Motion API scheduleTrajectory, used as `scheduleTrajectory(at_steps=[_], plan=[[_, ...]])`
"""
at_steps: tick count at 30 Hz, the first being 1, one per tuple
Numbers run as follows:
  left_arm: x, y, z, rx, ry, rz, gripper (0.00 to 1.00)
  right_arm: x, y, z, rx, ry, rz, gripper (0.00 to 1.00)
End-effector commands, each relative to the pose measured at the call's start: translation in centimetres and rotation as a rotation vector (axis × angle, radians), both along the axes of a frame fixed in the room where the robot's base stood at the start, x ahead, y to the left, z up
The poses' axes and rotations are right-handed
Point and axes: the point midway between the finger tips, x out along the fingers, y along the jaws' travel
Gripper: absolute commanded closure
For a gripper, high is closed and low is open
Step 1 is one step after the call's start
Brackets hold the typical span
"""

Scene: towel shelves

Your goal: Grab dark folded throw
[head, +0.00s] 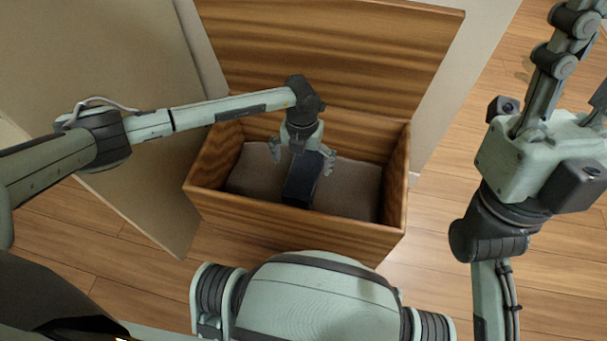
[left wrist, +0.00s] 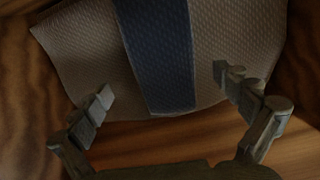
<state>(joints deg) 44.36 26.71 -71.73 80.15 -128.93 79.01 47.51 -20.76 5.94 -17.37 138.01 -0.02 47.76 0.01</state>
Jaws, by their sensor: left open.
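The dark throw (head: 299,190) is a narrow dark-blue folded strip lying on a beige textured cloth (head: 352,188) inside an open wooden chest (head: 290,232). In the left wrist view the throw (left wrist: 160,45) runs as a blue band down the middle of the beige cloth (left wrist: 90,50). My left gripper (head: 302,160) is open and points down into the chest above the throw, partly hiding its far end. In the left wrist view its two fingers (left wrist: 163,85) are apart, one on each side of the band, with nothing between them gripped. My right gripper (head: 580,70) is raised at the right, its fingertips partly cut off.
The chest's raised lid (head: 330,45) stands behind my left gripper. The chest walls surround the cloth closely. A pale panel (head: 110,70) stands to the left. Wooden floor (head: 440,215) is free to the right of the chest.

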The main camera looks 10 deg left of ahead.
Motion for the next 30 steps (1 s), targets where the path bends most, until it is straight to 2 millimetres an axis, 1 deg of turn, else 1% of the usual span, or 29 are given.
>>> scheduleTrajectory(at_steps=[4,7,10,12,18,30], plan=[[0.0,-0.2,-1.8,-0.001,0.001,-0.001,0.0,-1.2,-0.5,-0.4,0.022,-0.075,-0.006,0.6],[0.0,-0.2,-3.5,-0.002,0.001,-0.001,0.0,-1.1,-0.4,-0.4,0.009,-0.09,-0.003,0.6],[0.0,-0.3,-4.7,-0.003,0.002,0.0,0.0,-0.9,-0.3,-0.2,0.0,-0.099,-0.001,0.6],[0.0,-0.3,-5.0,-0.004,0.001,-0.001,0.0,-0.8,-0.2,-0.1,-0.003,-0.102,-0.001,0.6],[0.0,-0.3,-5.0,-0.004,0.0,-0.001,0.0,-0.8,-0.2,0.0,-0.004,-0.101,-0.001,0.6],[0.0,-0.2,-5.0,-0.004,0.0,-0.001,0.5,-0.8,-0.2,0.0,-0.004,-0.101,-0.001,0.6]])
